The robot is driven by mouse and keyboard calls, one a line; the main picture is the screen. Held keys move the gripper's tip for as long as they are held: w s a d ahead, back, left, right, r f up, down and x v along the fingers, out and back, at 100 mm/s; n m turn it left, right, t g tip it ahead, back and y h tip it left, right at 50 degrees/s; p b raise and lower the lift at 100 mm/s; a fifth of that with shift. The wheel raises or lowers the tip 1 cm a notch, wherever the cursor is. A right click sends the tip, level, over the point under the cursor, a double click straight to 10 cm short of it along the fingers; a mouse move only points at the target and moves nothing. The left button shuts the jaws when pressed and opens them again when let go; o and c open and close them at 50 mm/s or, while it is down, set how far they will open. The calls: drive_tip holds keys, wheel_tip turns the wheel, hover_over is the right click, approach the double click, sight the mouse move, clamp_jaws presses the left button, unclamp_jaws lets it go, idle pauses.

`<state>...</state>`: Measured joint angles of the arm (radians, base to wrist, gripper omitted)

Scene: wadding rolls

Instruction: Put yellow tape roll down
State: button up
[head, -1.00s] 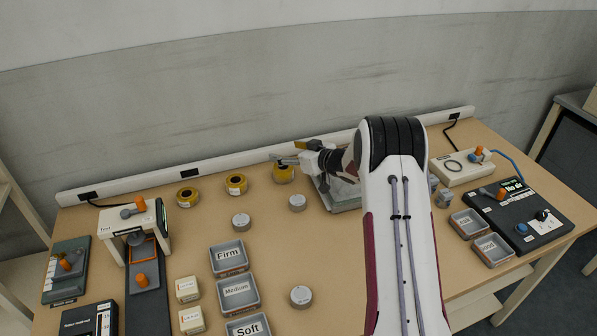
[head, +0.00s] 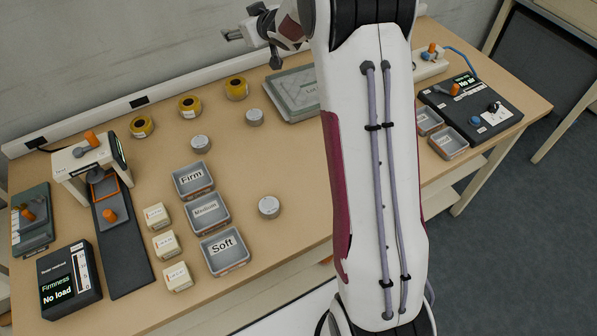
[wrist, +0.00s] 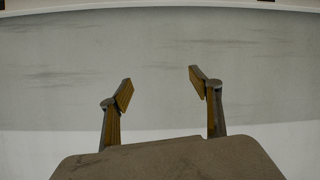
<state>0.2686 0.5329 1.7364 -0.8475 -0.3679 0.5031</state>
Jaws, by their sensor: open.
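Three yellow tape rolls lie flat in a row near the back of the table: the left roll (head: 142,126), the middle roll (head: 190,105) and the right roll (head: 237,88). My gripper (head: 232,36) is raised above the back of the table, up and right of the right roll and apart from it. In the wrist view my gripper (wrist: 161,88) has its two fingers spread wide with nothing between them, and only the wall (wrist: 160,60) behind. Which roll the task means cannot be told from the frames.
Firm (head: 193,180), Medium (head: 208,213) and Soft (head: 225,251) trays stand mid-table. A tester (head: 92,160) stands left. My arm hides the table's right middle.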

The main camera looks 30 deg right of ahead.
drive_tip(key=s+a+r+m+g+h, duration=0.15)
drive_tip(key=s+r, duration=0.35)
drive_tip(key=s, duration=0.6)
drive_tip(key=s+a+r+m+g+h, duration=0.15)
drive_tip(key=s+r, duration=0.35)
drive_tip(key=s, duration=0.6)
drive_tip(key=s+a+f+g+y, duration=0.1)
drive_tip(key=s+a+f, duration=0.1)
drive_tip(key=s, duration=0.7)
drive_tip(key=s+a+f+g, duration=0.2)
drive_tip(key=s+a, duration=0.2)
drive_tip(key=s, duration=0.6)
drive_tip(key=s+a+f+g+y, duration=0.1)
drive_tip(key=s+a, duration=0.3)
drive_tip(key=s, duration=0.6)
drive_tip(key=shift+s+f+n+y, duration=0.25)
drive_tip(key=shift+f+n+y, duration=0.05)
drive_tip(key=shift+f, duration=0.4)
drive_tip(key=shift+o, duration=0.4)
